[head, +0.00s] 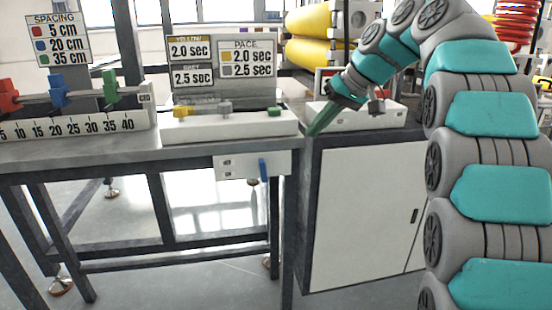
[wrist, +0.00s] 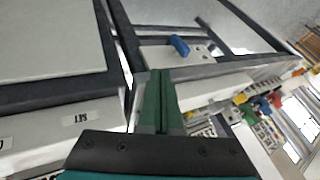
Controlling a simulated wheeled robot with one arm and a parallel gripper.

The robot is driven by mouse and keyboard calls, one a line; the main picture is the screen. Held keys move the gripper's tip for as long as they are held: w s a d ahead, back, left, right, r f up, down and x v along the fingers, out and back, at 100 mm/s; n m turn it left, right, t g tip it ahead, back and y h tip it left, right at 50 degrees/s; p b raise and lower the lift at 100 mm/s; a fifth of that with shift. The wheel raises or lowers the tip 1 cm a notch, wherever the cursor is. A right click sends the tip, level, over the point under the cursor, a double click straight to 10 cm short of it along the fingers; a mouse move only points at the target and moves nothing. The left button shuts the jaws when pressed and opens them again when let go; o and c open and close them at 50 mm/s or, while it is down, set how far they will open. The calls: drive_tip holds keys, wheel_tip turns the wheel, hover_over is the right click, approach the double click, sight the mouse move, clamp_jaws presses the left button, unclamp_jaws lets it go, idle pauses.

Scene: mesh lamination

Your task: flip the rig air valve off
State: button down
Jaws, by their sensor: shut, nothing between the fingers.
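The air valve is a blue lever (head: 263,170) on a white panel (head: 236,166) fixed under the front edge of the bench. The lever stands roughly upright at the panel's right part, and two small labels at the panel's left are too small to read. The lever also shows in the wrist view (wrist: 180,46), beyond the fingertips. My gripper (head: 313,131) has green fingers, shut and empty, above the gap between bench and cabinet, up and right of the lever. Its fingers (wrist: 159,78) lie together in the wrist view, apart from the lever.
The white cabinet (head: 362,215) stands right of the bench, with a white control box (head: 385,117) on top. A white block with yellow, grey and green sliders (head: 230,125) sits above the panel. A ruler rail (head: 75,127) is at the left. Space before the panel is free.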

idle(0.4)
approach(263, 171)
drive_tip(key=w+f, duration=0.2)
drive_tip(key=w+d+f, duration=0.1)
drive_tip(key=w+f, duration=0.1)
drive_tip(key=shift+w+d+f, duration=0.2)
drive_tip(key=shift+f, duration=0.2)
drive_tip(key=shift+s+a+r+p, duration=0.1)
drive_tip(key=shift+s+a+p, duration=0.1)
drive_tip(key=shift+a, duration=0.4)
drive_tip(key=shift+s+a+p, duration=0.15)
drive_tip(key=shift+a, duration=0.4)
drive_tip(key=shift+s+a, duration=0.15)
drive_tip(key=shift+a, duration=0.5)
